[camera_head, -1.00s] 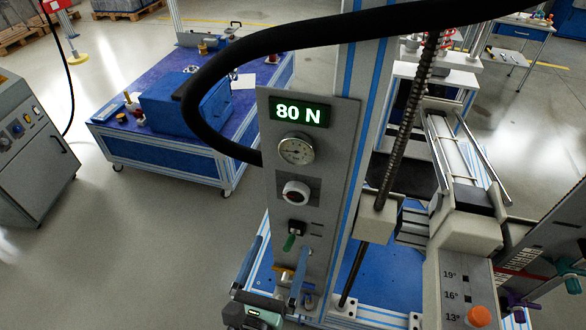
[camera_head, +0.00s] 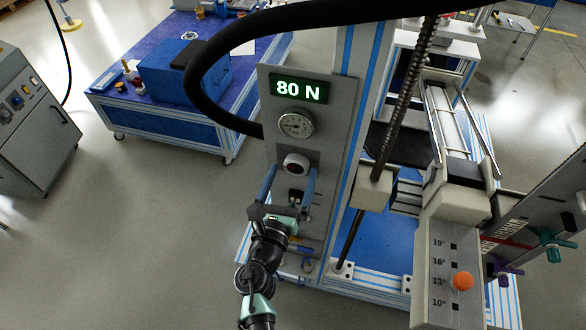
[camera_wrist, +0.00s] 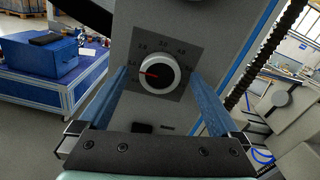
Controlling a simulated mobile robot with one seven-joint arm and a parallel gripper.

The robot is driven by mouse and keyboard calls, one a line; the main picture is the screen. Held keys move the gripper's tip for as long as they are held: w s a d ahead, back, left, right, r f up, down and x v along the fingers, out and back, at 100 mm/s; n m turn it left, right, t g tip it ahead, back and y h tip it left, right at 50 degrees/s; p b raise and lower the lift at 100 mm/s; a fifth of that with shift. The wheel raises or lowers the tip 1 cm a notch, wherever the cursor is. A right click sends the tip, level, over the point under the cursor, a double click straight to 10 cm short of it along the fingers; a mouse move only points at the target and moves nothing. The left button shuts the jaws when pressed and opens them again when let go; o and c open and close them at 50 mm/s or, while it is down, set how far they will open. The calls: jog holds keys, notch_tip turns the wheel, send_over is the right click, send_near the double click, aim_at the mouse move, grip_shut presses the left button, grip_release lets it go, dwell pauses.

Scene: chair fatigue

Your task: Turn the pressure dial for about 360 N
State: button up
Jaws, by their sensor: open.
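The pressure dial (camera_head: 296,165) is a round white knob with a dark face on the grey panel (camera_head: 267,100). In the wrist view the dial (camera_wrist: 155,73) has a red pointer aimed left, with numbers around its upper side. The green display (camera_head: 299,89) above reads 80 N, and a round gauge (camera_head: 296,124) sits between them. My gripper (camera_head: 291,178) is open, its two blue fingers apart just below the dial. In the wrist view the fingers (camera_wrist: 150,85) stand left and right of the dial, apart from it. The switch below is partly hidden by my gripper.
A thick black hose (camera_head: 196,85) loops to the left of the panel. A threaded rod (camera_head: 406,100) and a angle-marked block with an orange knob (camera_head: 462,281) stand to the right. A blue workbench (camera_head: 160,122) is behind left.

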jog(key=shift+w+d, duration=0.2)
jog(key=shift+w, duration=0.5)
jog(key=c, duration=1.4)
